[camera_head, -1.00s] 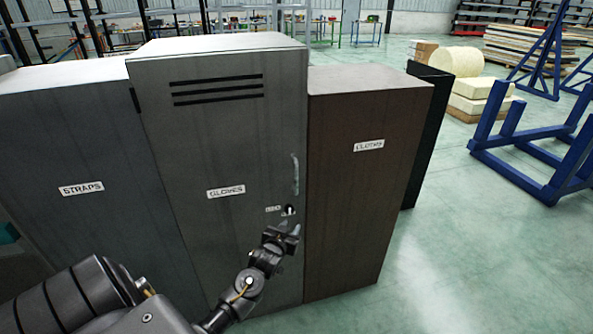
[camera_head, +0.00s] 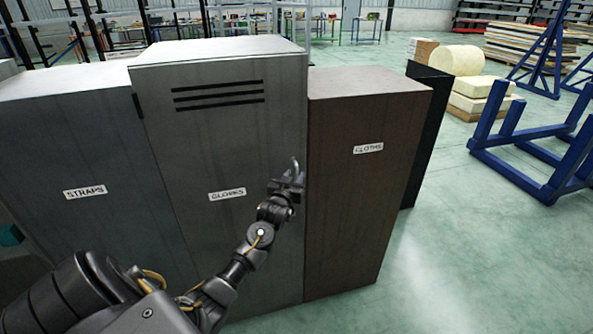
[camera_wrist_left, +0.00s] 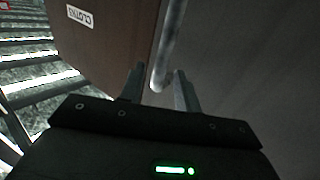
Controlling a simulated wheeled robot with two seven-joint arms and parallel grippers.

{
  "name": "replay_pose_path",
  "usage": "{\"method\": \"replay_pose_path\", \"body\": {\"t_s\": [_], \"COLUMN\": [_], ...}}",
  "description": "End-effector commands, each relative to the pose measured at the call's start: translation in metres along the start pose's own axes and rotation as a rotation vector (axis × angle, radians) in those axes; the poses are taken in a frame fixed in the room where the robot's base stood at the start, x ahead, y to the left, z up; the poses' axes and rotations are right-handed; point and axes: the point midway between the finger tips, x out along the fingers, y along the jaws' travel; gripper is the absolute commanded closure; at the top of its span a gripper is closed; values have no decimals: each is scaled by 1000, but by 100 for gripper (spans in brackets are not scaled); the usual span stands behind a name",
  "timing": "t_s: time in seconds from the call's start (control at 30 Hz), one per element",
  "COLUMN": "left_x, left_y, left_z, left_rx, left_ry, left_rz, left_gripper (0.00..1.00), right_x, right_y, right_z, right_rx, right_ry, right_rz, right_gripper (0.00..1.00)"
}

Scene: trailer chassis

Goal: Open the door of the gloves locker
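The grey gloves locker (camera_head: 215,135) stands in the middle, its door closed, with a white label (camera_head: 227,194) and dark vent slots. Its metal handle (camera_head: 295,166) is at the door's right edge, and its lower part is hidden by my left gripper (camera_head: 287,183). In the left wrist view my left gripper (camera_wrist_left: 160,88) is open. The handle bar (camera_wrist_left: 168,48) runs down to between its two fingers, with gaps on both sides. The lock below the handle is hidden behind my left arm. My right gripper is not in view.
The grey straps locker (camera_head: 80,150) stands at the left and the brown cloths locker (camera_head: 350,200) at the right, both against the gloves locker. A blue steel frame (camera_head: 540,150) stands farther right. The green floor (camera_head: 460,260) at the right front is clear.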

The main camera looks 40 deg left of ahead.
Motion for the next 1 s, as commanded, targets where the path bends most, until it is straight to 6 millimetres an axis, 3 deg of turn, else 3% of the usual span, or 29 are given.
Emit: {"method": "replay_pose_path", "body": {"t_s": [0.2, 0.57, 0.83, 1.0], "left_x": [23, 28, 28, 28], "left_y": [0, 0, 0, 0], "left_z": [-1, 1, 1, 1], "left_rx": [0, 0, 0, 0], "left_ry": [-1, 0, -1, -1], "left_rz": [0, 1, 1, 1], "left_gripper": [67, 67, 100, 100], "right_x": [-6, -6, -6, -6], "right_y": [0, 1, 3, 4], "right_z": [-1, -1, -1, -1], "right_rx": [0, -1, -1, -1], "right_ry": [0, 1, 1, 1], "right_rz": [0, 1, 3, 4], "right_gripper": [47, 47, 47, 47]}}
